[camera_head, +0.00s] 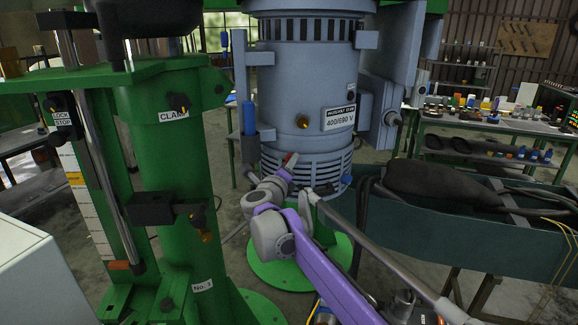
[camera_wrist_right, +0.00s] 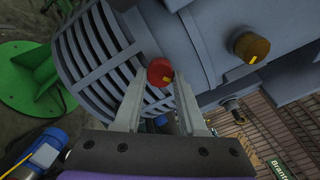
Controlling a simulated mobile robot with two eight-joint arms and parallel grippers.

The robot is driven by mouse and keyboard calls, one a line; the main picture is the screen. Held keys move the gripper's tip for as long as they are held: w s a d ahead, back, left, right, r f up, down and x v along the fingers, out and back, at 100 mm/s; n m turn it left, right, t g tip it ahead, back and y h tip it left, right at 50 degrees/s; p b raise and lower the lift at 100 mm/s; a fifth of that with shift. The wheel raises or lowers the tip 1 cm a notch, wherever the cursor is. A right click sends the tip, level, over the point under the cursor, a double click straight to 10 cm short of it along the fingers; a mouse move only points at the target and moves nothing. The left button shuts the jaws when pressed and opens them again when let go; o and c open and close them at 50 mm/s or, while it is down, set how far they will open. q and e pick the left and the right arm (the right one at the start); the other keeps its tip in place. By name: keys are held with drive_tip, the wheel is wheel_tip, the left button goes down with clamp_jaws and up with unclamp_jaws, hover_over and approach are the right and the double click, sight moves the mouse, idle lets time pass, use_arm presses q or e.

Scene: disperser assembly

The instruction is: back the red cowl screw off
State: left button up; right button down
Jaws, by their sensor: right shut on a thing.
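The red cowl screw (camera_wrist_right: 160,71) has a round red head with a small yellow mark. It sits at the slatted cowl (camera_wrist_right: 100,55) of the blue-grey motor and also shows as a small red spot in the head view (camera_head: 290,159). My right gripper (camera_wrist_right: 159,78) is shut on the screw, one finger on each side of its head. In the head view the right gripper (camera_head: 287,168) reaches up to the motor's slatted lower part. The screw's shank is hidden. My left gripper does not show in either view.
An orange-brown knob (camera_wrist_right: 251,47) sits on the motor body, right of the screw. A green column (camera_head: 165,190) stands to the left. A teal bin (camera_head: 450,235) with dark hoses stands to the right. A workbench (camera_head: 490,128) with small parts is behind.

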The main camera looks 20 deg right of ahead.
drive_tip(key=shift+r+n+b, duration=0.15)
drive_tip(key=shift+n+b, duration=0.25)
drive_tip(key=shift+n, duration=3.5)
drive_tip(key=shift+d, duration=0.1)
drive_tip(key=shift+c, duration=2.3)
unclamp_jaws()
